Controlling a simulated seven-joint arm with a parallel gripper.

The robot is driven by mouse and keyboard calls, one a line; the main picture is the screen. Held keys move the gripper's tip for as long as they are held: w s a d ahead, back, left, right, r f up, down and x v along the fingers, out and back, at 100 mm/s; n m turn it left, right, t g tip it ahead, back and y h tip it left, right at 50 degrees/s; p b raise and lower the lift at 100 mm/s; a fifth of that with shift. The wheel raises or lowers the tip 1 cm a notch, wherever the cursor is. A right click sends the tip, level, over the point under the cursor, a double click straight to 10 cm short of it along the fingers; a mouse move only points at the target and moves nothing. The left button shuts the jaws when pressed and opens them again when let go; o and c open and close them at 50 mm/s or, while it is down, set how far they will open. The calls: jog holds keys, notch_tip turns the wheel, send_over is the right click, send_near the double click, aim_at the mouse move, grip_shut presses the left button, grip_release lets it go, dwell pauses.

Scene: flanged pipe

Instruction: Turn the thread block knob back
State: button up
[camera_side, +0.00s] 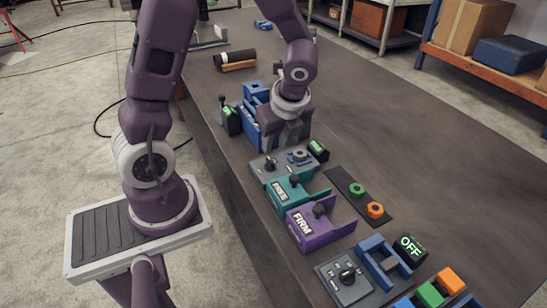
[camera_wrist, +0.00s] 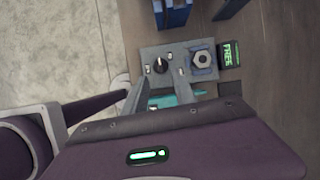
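The grey block with a hex nut, which I take for the thread block (camera_side: 284,166), sits on the table below my gripper. It also shows in the wrist view (camera_wrist: 150,52). Its black knob (camera_wrist: 160,66) has a white pointer line and stands at the left of the plate; it also shows in the side view (camera_side: 269,165). The metal nut (camera_wrist: 203,58) is at the right. A small display (camera_wrist: 229,54) beside it has green letters that seem to read FREE. My gripper (camera_wrist: 162,80) is open and empty, its fingertips near the knob; contact cannot be told.
A teal block marked FREE (camera_side: 283,194) and a purple block marked FIRM (camera_side: 307,228) stand close in front, each with a black knob. A blue fixture (camera_side: 252,125) stands behind. A dark strip with two rings (camera_side: 352,199) lies right. The table's right side is clear.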

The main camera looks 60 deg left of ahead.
aim_at(270, 160)
jog(key=shift+m, duration=0.3)
jog(key=x, duration=0.8)
grip_shut()
